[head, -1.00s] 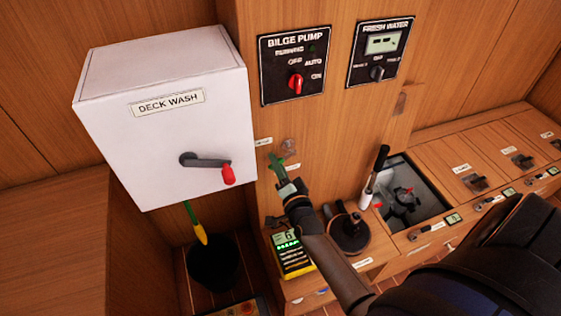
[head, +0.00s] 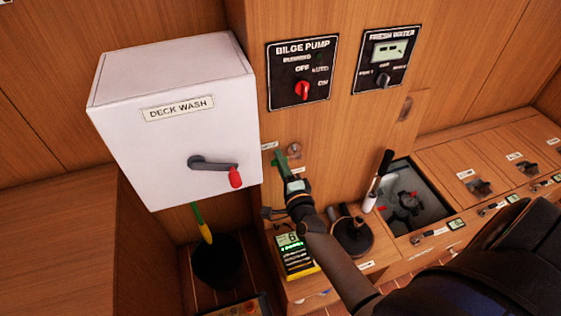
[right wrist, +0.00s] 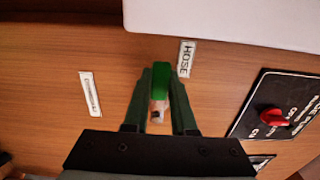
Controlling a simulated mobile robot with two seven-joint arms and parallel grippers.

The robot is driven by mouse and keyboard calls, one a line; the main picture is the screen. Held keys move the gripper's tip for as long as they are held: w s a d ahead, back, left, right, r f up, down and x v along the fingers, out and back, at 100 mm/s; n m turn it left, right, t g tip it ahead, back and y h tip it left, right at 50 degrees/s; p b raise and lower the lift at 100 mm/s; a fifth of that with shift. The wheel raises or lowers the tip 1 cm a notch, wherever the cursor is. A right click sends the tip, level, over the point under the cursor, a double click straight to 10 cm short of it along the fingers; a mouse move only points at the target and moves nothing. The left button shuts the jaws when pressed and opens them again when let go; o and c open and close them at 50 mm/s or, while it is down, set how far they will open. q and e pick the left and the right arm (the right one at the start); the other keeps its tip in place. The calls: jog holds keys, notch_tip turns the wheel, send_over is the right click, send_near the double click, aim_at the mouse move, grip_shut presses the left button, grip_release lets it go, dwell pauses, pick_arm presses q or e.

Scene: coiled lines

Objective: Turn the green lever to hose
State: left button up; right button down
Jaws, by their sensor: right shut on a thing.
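The green lever (right wrist: 160,80) is on the wooden panel, between the two fingers of my right gripper (right wrist: 161,92) in the right wrist view. The gripper is shut on it. The HOSE label (right wrist: 187,58) is close beside the lever, and a second label (right wrist: 90,94), too blurred to read, lies farther left. In the head view my right gripper (head: 286,172) reaches the panel just right of the white box and below the bilge pump plate, and its fingers largely hide the lever. My left gripper is not in view.
The white DECK WASH box (head: 175,135) with a red-tipped handle juts out left of my gripper. The BILGE PUMP plate (head: 302,75) is above. A yellow meter (head: 294,255), a dark round coil (head: 352,235) and a white-and-black tool (head: 378,180) stand near my forearm.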

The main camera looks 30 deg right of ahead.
jog(key=shift+r, duration=0.2)
jog(key=c, duration=0.7)
grip_release()
jog(key=shift+f, duration=0.1)
jog(key=shift+s, duration=0.1)
jog(key=v, duration=1.2)
jog(key=shift+s+a, duration=0.1)
jog(key=shift+s, duration=0.05)
